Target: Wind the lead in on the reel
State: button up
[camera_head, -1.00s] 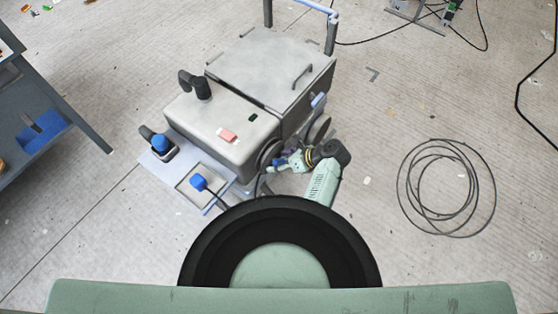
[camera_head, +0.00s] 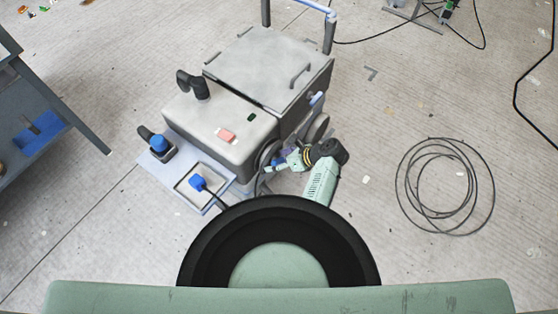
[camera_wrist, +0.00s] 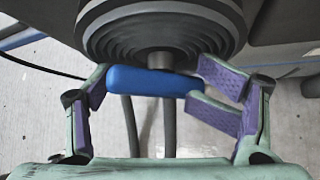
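The reel shows in the wrist view as a dark ribbed disc (camera_wrist: 155,30) with a short grey shaft at its centre. A blue bar-shaped handle (camera_wrist: 150,81) lies across that shaft. My gripper (camera_wrist: 150,92) has purple-padded fingers at both ends of the blue bar; I cannot tell whether they press on it. In the head view my gripper (camera_head: 290,161) is at the machine's right side, by the reel. A blue plug (camera_head: 197,182) with a dark lead sits in a square recess on the low shelf; the lead runs behind my own body.
The grey wheeled machine (camera_head: 225,118) carries a lidded box (camera_head: 268,65). A loose coil of dark cable (camera_head: 445,187) lies on the floor to the right. A dark bench (camera_head: 60,105) stands at left. The floor between the machine and the coil is mostly clear.

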jog(key=o, duration=0.5)
jog(key=shift+w+a+r, duration=0.2)
jog(key=shift+a+r, duration=0.1)
jog(key=shift+a, duration=0.4)
jog(key=shift+o, duration=0.3)
jog(key=shift+w+r, duration=0.1)
jog(key=w+d+f+p+v, duration=0.1)
jog(key=p+v, duration=0.8)
jog(key=v, duration=0.3)
jog(key=shift+d+p, duration=0.3)
jog(key=shift+d, duration=0.05)
jog(key=shift+r, duration=0.15)
jog(key=v, duration=1.2)
jog(key=shift+d, duration=0.1)
